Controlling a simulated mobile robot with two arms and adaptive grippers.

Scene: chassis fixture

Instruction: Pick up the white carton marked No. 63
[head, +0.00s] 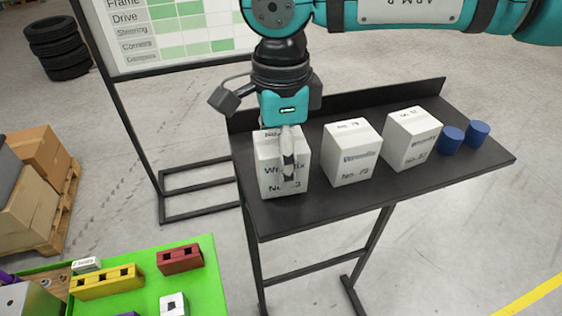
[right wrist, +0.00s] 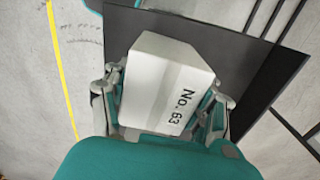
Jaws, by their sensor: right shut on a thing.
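The white carton marked No. 63 (head: 270,181) is at the left end of the dark shelf table (head: 290,215). Its label also reads clearly in the right wrist view (right wrist: 160,88). My right gripper (head: 289,172) comes down over it from above and is shut on it, with a finger on either side in the right wrist view (right wrist: 164,108). The fingers hide part of the front lettering in the head view. I cannot tell whether the carton's base touches the table. My left gripper is not in view.
Two similar white cartons, a middle one (head: 352,154) and a right one (head: 411,139), stand on the same table. Two blue cylinders (head: 464,137) stand at its right end. A green tray (head: 205,270) with coloured blocks is at lower left. A whiteboard stand (head: 140,150) is behind.

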